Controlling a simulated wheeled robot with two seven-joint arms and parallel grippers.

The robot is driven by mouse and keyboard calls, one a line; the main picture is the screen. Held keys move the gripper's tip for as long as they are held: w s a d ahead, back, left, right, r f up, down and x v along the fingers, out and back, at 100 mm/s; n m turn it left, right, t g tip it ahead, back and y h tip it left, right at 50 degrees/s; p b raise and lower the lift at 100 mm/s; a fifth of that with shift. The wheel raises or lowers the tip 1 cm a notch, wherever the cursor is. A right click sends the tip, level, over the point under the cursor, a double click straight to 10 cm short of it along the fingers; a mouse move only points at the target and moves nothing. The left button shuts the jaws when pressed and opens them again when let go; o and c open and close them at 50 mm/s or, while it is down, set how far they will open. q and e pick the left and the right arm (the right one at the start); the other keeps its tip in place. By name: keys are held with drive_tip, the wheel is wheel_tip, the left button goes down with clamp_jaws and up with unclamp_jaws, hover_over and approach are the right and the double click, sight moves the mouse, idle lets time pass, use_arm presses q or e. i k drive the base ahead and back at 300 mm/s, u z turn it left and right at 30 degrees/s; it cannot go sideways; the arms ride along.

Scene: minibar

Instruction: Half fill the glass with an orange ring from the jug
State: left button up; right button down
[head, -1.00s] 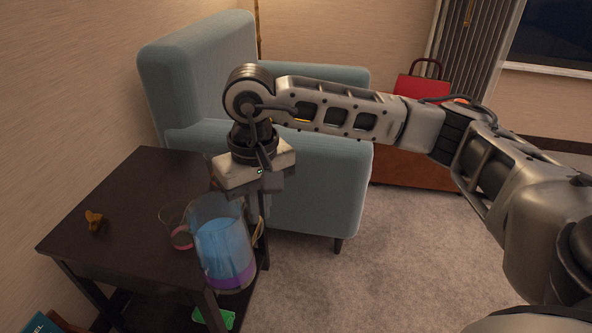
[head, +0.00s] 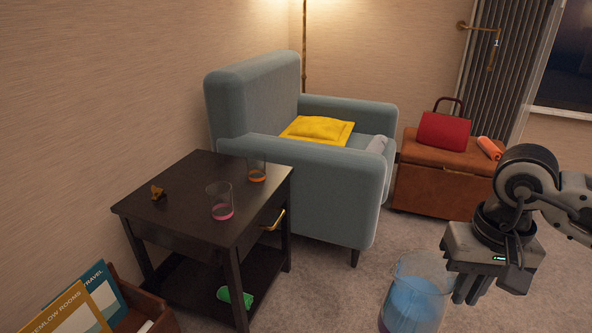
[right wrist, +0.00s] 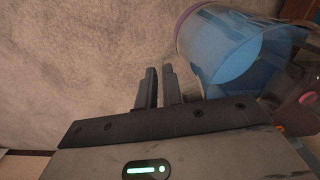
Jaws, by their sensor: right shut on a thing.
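The glass with an orange ring (head: 257,172) stands upright on the dark side table, near its back right corner. It looks empty above the ring. A second glass with a pink ring (head: 221,206) stands nearer the front. My right gripper (head: 468,292) is shut on the clear jug (head: 416,299), which holds blue liquid and has a purple band at its base. The jug hangs over the carpet, right of the table and apart from both glasses. The right wrist view shows the jug (right wrist: 222,52) beside the fingers (right wrist: 158,88); the grip point is partly hidden. My left gripper is out of view.
The side table (head: 185,228) has a small brown-gold object (head: 158,192) on top, a brass drawer handle (head: 272,220) and a green item (head: 235,297) on its shelf. A blue armchair (head: 330,190) stands behind. A crate of books (head: 150,310) is at lower left.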

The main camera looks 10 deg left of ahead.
sight(255, 160)
drive_tip(key=u, duration=0.4)
drive_tip(key=i, duration=0.7)
drive_tip(key=u, duration=4.05)
drive_tip(key=k, duration=1.8)
drive_tip(key=z, duration=0.45)
